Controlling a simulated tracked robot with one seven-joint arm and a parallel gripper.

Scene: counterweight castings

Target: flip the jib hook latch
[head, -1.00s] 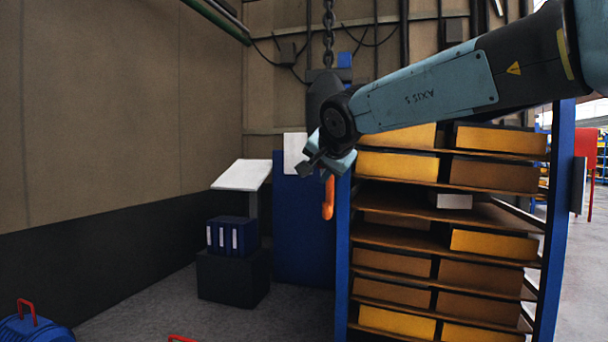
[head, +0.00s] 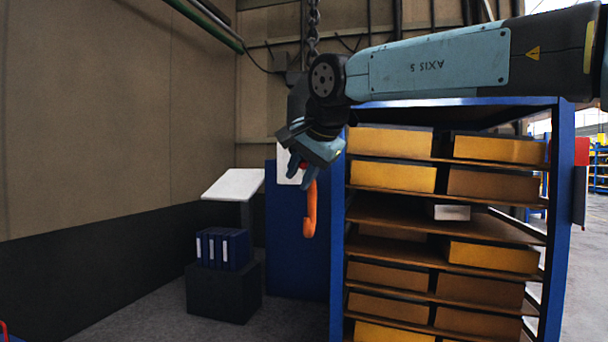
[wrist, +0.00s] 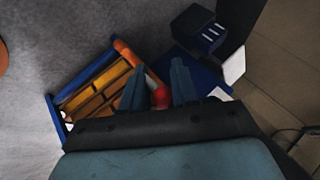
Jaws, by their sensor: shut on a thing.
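The orange jib hook (head: 309,215) hangs below the chain, in front of the blue panel, in the head view. Its orange bar also shows past the fingers in the wrist view (wrist: 127,51). My gripper (head: 299,175) points down at the top of the hook. In the wrist view its two fingers (wrist: 156,84) stand on either side of a small red piece (wrist: 160,97), which looks like the hook's latch, and are shut on it. The red also shows by the fingers in the head view (head: 303,166). My gripper hides the hook's upper end and most of the latch.
A blue-framed rack (head: 338,240) with yellow and brown boxes stands close to the right of the hook. A tilted white board (head: 233,184) and blue binders (head: 222,248) on a dark box are to the left. The chain (head: 313,25) hangs above my wrist.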

